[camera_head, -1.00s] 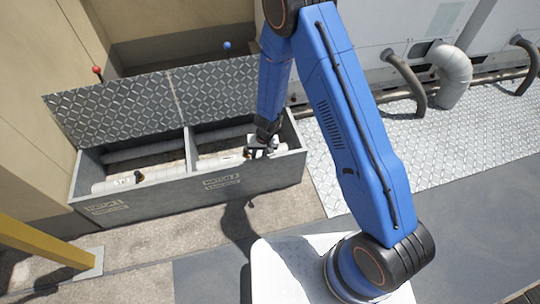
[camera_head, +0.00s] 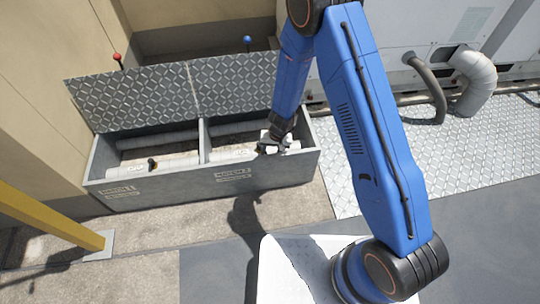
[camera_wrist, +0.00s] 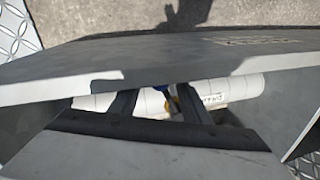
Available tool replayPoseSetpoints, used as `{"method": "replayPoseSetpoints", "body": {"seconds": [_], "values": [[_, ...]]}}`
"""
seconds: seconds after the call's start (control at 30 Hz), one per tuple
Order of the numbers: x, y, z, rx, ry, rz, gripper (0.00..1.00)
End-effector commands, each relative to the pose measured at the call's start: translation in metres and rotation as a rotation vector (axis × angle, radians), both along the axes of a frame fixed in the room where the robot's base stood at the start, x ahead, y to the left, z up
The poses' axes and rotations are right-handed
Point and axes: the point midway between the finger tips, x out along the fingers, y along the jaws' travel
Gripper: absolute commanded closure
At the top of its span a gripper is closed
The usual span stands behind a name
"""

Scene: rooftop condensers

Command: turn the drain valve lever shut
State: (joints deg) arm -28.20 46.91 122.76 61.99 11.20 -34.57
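My gripper (camera_head: 268,147) reaches down into the right compartment of a grey open-topped box (camera_head: 205,180), at a white pipe (camera_head: 232,155). In the wrist view its two dark fingers (camera_wrist: 158,105) are apart, over the white pipe (camera_wrist: 245,88). A small blue part (camera_wrist: 172,104), perhaps the valve lever, shows between them beside a dark-lettered label. Whether a finger touches it I cannot tell. The lever's full shape is hidden by the gripper and the box wall. A small dark fitting (camera_head: 152,163) sits on the pipe in the left compartment.
Diamond-plate lids (camera_head: 130,97) stand raised behind the box. A red knob (camera_head: 117,57) and a blue knob (camera_head: 247,40) rise behind them. The box's front wall crosses close in the wrist view. A yellow post (camera_head: 50,215) stands at left; concrete in front is clear.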

Motion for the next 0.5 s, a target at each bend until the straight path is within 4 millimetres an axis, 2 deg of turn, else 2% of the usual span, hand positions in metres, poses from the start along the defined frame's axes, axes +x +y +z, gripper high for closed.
{"method": "replayPoseSetpoints", "body": {"seconds": [0.27, 0.5], "values": [[0.000, -0.001, 0.007, 0.001, -0.001, 0.001, 0.57], [0.001, -0.007, 0.037, 0.001, -0.002, 0.002, 0.57]]}}
